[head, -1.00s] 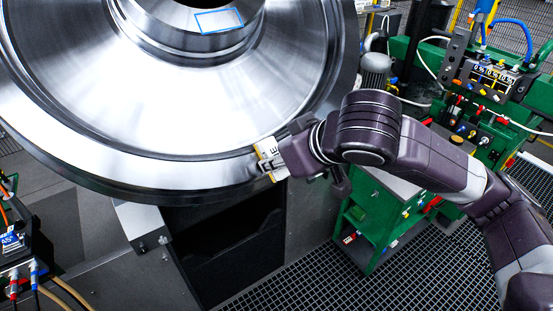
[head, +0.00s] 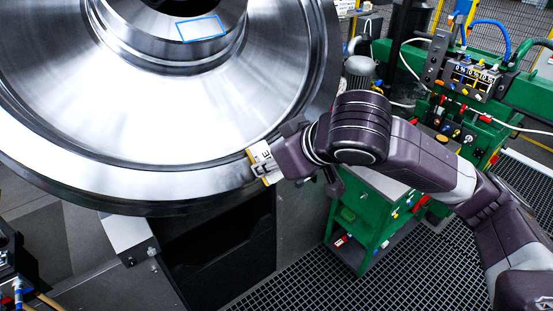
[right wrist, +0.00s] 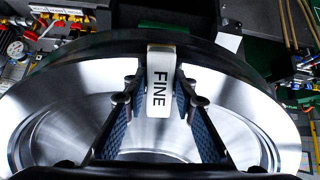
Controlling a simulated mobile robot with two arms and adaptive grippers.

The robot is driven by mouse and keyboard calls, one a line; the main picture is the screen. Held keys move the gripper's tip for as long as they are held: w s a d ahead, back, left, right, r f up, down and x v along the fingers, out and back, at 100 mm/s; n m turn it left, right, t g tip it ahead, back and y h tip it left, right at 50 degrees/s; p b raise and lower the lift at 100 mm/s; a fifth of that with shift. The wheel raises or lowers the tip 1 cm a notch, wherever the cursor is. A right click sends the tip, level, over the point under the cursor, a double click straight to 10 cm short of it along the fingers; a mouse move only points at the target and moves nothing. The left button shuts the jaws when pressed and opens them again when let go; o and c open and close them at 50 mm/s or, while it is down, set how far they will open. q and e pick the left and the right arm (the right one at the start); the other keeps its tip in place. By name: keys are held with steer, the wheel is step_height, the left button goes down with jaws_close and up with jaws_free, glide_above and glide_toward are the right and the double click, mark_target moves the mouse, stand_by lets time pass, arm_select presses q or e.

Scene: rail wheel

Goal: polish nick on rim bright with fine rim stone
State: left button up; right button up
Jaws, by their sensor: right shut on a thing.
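The large bright steel wheel (head: 190,115) fills the upper left of the head view, its rim (head: 110,183) curving along the lower side. My right gripper (head: 277,160) is shut on the fine rim stone (head: 262,163), a pale block at the rim's lower right edge. In the right wrist view the stone (right wrist: 160,85), marked FINE, sits between the two fingers of my right gripper (right wrist: 160,100), with the wheel (right wrist: 235,110) behind it. The stone appears to be at the rim; firm contact cannot be told. I cannot make out the nick. My left gripper is out of view.
A blue-outlined rectangle (head: 201,28) marks the hub. A dark open box-like stand (head: 225,255) is below the wheel. A green machine (head: 490,95) and green cart (head: 355,222) stand at right. Dark floor grating (head: 300,285) lies in front.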

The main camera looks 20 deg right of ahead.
mark_target(244, 174)
steer(key=shift+s+a+f, duration=0.1)
steer(key=shift+s+a, duration=0.15)
steer(key=shift+a, duration=0.55)
steer(key=shift+s+a, duration=0.25)
steer(key=shift+a, duration=0.5)
steer(key=shift+s+a, duration=0.25)
steer(key=shift+a, duration=0.45)
steer(key=shift+d, duration=0.1)
steer(key=shift+w+d, duration=0.25)
steer(key=shift+d, duration=0.5)
steer(key=shift+w+d, duration=0.25)
steer(key=shift+d, duration=0.5)
steer(key=shift+d, duration=0.1)
steer(key=shift+w+d, duration=0.3)
steer(key=shift+d, duration=0.4)
steer(key=shift+w+d, duration=0.25)
steer(key=shift+d, duration=0.4)
